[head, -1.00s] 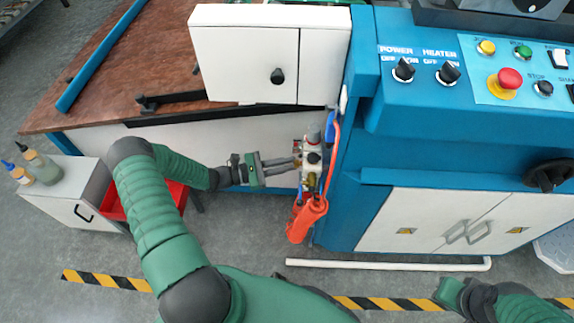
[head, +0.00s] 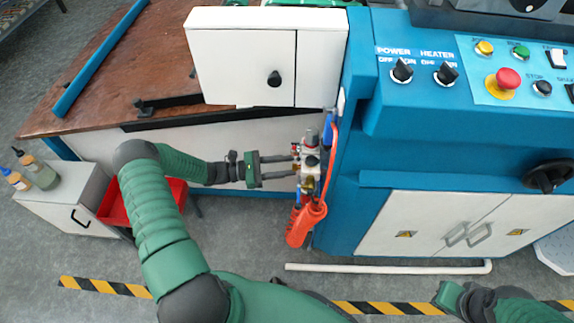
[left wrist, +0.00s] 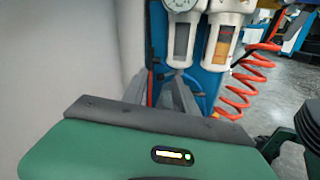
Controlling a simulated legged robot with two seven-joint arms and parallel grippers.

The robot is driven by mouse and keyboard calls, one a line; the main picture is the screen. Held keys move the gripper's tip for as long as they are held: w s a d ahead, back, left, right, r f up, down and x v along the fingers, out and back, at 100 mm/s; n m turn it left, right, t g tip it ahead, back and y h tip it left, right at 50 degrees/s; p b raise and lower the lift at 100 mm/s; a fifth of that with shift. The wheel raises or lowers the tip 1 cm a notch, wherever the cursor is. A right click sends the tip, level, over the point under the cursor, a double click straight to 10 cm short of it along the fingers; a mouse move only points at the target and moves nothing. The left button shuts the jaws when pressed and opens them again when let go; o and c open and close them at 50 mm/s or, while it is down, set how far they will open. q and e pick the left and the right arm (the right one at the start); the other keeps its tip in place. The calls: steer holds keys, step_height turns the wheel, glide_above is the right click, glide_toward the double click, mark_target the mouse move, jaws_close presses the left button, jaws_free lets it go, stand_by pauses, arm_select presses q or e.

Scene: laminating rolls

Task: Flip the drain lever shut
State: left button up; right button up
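The air filter unit (head: 311,160) is mounted on the left side of the blue machine, with a coiled orange hose (head: 306,222) hanging below it. In the left wrist view its two bowls, one clear (left wrist: 181,42) and one with an orange-brown inside (left wrist: 225,45), hang above my fingers. I cannot make out the drain lever clearly in either view. My left gripper (head: 280,166) points right at the unit, its two fingers apart and nothing visible between them. It also shows in the left wrist view (left wrist: 172,92), below the bowls. My right gripper (head: 450,293) is at the lower right, its fingers unclear.
The blue machine (head: 440,145) with white cabinet doors fills the right. A white box (head: 240,60) and brown tabletop (head: 110,90) are above my left arm. A red bin (head: 112,208) and small white cabinet (head: 65,205) stand at the left. A white pipe (head: 385,268) lies on the floor.

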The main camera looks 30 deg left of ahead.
arm_select(q)
steer(key=p+v, duration=0.3)
steer(key=v, duration=1.3)
steer(key=shift+s+a, duration=0.15)
steer(key=shift+a, duration=0.05)
